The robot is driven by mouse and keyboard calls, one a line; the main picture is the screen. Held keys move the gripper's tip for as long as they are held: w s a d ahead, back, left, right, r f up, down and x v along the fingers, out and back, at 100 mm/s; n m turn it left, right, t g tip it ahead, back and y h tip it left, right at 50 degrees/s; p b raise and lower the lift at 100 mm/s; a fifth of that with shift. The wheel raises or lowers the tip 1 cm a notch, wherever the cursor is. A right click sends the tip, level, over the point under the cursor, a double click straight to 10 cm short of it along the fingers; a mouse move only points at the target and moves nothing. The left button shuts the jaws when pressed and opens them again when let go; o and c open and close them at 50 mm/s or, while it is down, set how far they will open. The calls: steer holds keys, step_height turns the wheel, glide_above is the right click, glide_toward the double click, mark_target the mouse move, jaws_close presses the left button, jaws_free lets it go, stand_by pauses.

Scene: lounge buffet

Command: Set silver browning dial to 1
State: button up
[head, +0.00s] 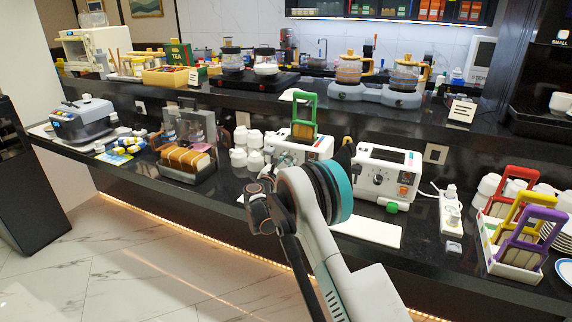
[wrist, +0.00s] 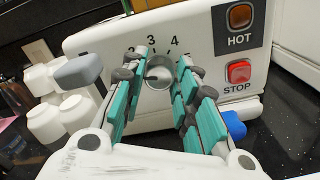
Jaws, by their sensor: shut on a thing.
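The silver browning dial (wrist: 159,71) is on the front of a white toaster (wrist: 205,38) in the wrist view. Printed numbers 2, 3 and 4 show above the dial; 1 is not readable. I cannot tell which number the dial points to. My gripper (wrist: 157,78) is shut on the dial, one teal-padded finger on each side. In the head view this toaster (head: 322,146) stands on the counter behind my arm, with a green-handled rack (head: 305,108) on top. My arm hides the gripper and part of the toaster front there.
An orange HOT button (wrist: 240,17) and red STOP button (wrist: 238,72) sit right of the dial. A blue lever (wrist: 234,125) is below. White cups (wrist: 77,117) stand left. A second white toaster (head: 385,172) stands right, with a white board (head: 368,231) in front.

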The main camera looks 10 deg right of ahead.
steer(key=shift+f+n, duration=0.1)
steer(key=shift+n, duration=0.5)
steer(key=shift+c, duration=0.3)
